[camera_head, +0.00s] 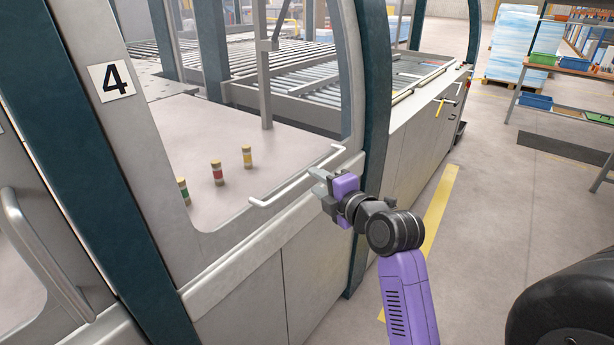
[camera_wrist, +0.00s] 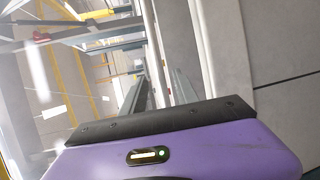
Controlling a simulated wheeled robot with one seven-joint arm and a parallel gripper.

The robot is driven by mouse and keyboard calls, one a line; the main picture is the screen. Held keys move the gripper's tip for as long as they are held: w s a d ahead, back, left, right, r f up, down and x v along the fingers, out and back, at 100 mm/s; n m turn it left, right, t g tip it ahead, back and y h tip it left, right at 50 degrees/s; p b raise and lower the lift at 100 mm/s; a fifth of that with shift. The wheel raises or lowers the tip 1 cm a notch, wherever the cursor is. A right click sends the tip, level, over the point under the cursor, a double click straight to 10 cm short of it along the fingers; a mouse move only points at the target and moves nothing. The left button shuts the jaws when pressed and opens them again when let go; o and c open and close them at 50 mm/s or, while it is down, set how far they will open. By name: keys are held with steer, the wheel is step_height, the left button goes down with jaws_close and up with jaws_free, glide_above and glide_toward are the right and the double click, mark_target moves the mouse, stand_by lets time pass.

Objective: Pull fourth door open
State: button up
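The fourth door (camera_head: 240,240) has a light metal frame around a large window, and a "4" sign (camera_head: 111,80) is on its upper left. It looks closed. Its handle (camera_head: 290,182) is a pale bar running along the lower edge of the window. I cannot tell whether a finger touches the handle.
Red, yellow and green banded cylinders (camera_head: 217,172) stand inside behind the window. Another door's handle (camera_head: 40,250) is at the left. A dark post (camera_head: 374,100) borders the door on the right. The floor (camera_head: 490,240) at the right is mostly clear, with a yellow line.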

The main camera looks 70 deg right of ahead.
mark_target(309, 177)
steer(key=shift+p+x, duration=0.35)
steer(key=shift+x, duration=2.2)
steer(key=shift+s+d, duration=0.1)
jaws_close()
